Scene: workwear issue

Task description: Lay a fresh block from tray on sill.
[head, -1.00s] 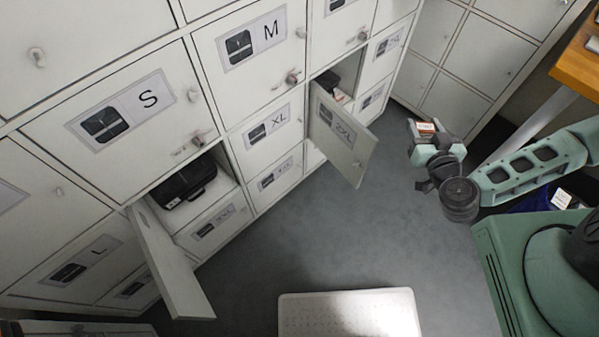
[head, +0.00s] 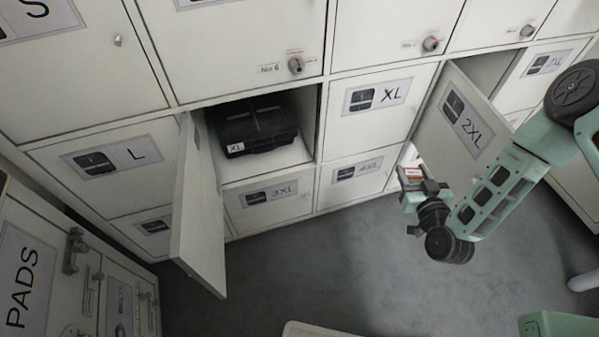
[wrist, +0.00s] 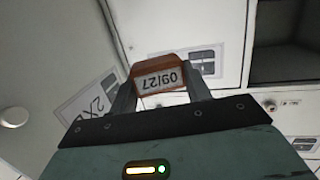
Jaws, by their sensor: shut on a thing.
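My gripper (head: 411,186) is shut on a small block with an orange-brown top and a white label (head: 411,174). In the wrist view the block (wrist: 160,72) sits between the two fingers and its label reads 09/27. The gripper holds it in the air in front of the lockers, just left of and below the open 2XL door (head: 455,125). I cannot make out the tray in these views, and I cannot tell which surface is the sill.
Another locker door (head: 200,205) stands open at left; its compartment holds a black case (head: 256,125) tagged XL. A cabinet marked PADS (head: 28,275) is at lower left. An open, dark compartment (wrist: 285,45) shows in the wrist view.

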